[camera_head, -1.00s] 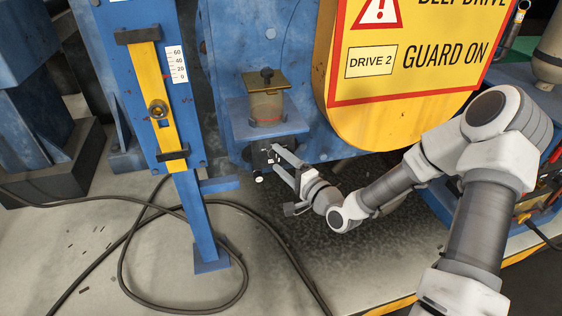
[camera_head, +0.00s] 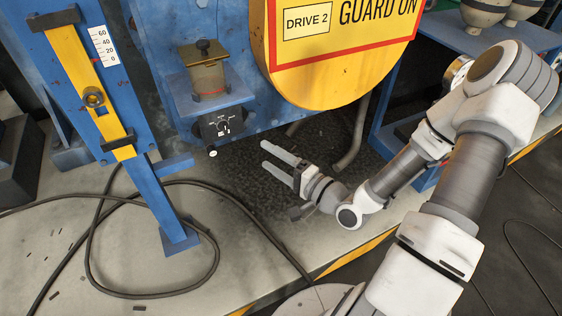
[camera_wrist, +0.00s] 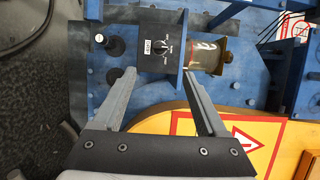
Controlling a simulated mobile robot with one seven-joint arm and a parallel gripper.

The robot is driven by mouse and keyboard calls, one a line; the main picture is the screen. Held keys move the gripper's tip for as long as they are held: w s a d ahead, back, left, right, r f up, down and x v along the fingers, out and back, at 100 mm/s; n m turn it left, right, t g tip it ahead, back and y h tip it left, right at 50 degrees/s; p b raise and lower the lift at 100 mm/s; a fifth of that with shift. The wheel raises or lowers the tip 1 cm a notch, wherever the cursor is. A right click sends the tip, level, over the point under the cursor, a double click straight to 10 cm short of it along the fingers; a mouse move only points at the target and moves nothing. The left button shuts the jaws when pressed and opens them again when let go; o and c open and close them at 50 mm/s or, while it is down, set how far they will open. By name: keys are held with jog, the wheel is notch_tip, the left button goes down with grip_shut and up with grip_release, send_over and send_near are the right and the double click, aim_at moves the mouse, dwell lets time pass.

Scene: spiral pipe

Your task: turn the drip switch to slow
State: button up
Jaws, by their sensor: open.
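The drip switch is a small black box with a round knob and white markings (camera_head: 222,126), fixed under a blue bracket below the oil cup. A white mark shows at the knob's lower part, but the dial words are too small to read surely. My gripper (camera_head: 264,154) is open and empty, to the right of the switch and a little lower, apart from it. In the wrist view the switch (camera_wrist: 163,47) shows sideways just beyond the gap between the fingertips (camera_wrist: 158,72), with nothing between them.
The oil cup (camera_head: 207,78) stands on the bracket above the switch. A yellow guard (camera_head: 320,80) hangs above my gripper. A blue post with a yellow scale (camera_head: 95,90) stands left. Black cables (camera_head: 110,195) lie on the floor. A grey bent pipe (camera_head: 357,140) is behind my gripper.

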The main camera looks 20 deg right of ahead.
jog(key=shift+v, duration=1.5)
